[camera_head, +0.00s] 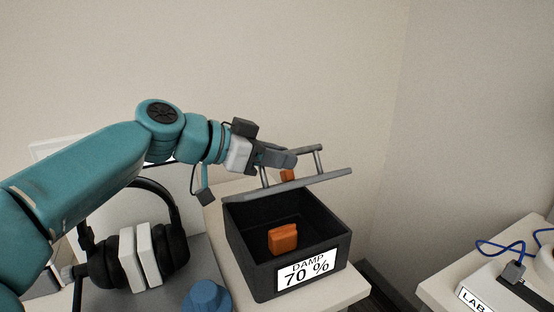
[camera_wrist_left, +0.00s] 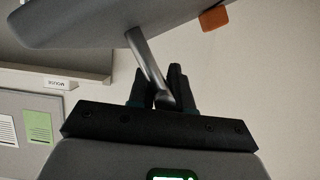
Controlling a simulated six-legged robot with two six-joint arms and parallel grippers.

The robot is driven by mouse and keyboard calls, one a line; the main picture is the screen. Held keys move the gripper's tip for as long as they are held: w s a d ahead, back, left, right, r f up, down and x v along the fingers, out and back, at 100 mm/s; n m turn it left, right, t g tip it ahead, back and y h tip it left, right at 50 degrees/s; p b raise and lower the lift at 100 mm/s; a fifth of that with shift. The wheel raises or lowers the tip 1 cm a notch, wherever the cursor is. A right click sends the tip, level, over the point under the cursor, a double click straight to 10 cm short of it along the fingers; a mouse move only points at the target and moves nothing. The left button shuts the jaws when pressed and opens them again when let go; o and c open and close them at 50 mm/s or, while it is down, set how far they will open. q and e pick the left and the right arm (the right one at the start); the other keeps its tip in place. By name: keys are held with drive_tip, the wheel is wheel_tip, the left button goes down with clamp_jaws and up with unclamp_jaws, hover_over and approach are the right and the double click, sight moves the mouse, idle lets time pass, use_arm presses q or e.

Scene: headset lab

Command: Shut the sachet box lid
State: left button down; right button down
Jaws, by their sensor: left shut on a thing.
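The dark sachet box (camera_head: 247,255) stands open on a pale surface, with a "DAMP 70 %" label on its front. An orange sachet (camera_head: 283,239) lies inside it. The grey lid (camera_head: 325,183), seen nearly edge-on, is tilted above the box's back part, its right end higher. A bar handle (camera_head: 304,151) stands on it. My left gripper (camera_head: 291,160) is shut on the handle near its left end. In the left wrist view the fingers (camera_wrist_left: 168,92) close around a grey handle bar (camera_wrist_left: 147,60) below the lid (camera_wrist_left: 95,22). My right gripper is out of view.
Black headphones (camera_head: 140,250) with white pads stand left of the box. A blue knob-like object (camera_head: 207,297) is at the bottom. A small orange piece (camera_head: 287,175) shows by the lid. A white device (camera_head: 500,296) and blue cable are on another table at right, across a gap.

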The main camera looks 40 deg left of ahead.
use_arm(q)
drive_tip(key=c, duration=1.1)
unclamp_jaws()
drive_tip(key=shift+s, duration=0.2)
drive_tip(key=shift+w, duration=0.1)
drive_tip(key=v, duration=1.6)
drive_tip(key=shift+a, duration=0.15)
